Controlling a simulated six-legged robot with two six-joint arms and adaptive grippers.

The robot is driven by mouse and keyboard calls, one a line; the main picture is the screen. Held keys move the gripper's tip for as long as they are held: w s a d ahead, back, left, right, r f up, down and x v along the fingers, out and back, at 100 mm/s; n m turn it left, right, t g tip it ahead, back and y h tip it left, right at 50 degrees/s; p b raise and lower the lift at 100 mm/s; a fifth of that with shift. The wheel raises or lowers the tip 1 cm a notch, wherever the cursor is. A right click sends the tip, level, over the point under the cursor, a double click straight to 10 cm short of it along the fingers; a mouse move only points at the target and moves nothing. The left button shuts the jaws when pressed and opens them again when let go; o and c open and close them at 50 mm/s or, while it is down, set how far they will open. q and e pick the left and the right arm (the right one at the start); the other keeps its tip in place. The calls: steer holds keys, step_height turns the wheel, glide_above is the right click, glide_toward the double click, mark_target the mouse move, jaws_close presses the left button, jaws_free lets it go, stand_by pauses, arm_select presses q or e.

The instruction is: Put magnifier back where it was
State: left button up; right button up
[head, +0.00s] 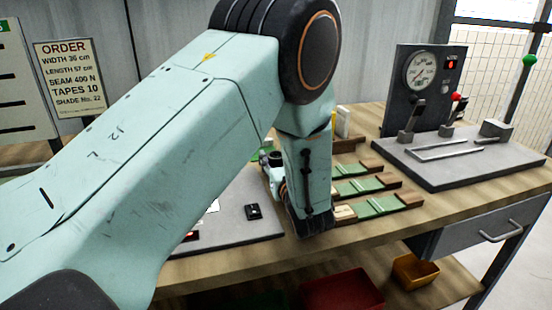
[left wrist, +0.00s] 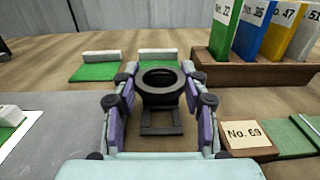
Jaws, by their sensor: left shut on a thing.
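The magnifier (left wrist: 160,92) is a small black piece with a thick round ring on top and an open square frame below. In the left wrist view it sits between the fingers of my left gripper (left wrist: 163,78), which are shut on it from both sides. It appears upright, in front of two green pads; I cannot tell whether its base touches the surface. My right gripper does not show.
A wooden rack (left wrist: 250,78) with coloured numbered cards stands at the right in the left wrist view, near a block marked No. 69 (left wrist: 246,138). A grey mat (head: 235,235) lies on the bench. A gauge panel (head: 418,85) stands at the back right.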

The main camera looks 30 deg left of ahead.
arm_select(q)
steer(key=shift+d+f, duration=0.1)
steer(key=shift+f, duration=0.05)
steer(key=o, duration=1)
steer(key=shift+w+f, duration=0.15)
steer(key=shift+w, duration=0.05)
steer(key=shift+o, duration=1.3)
steer(key=shift+s, duration=0.2)
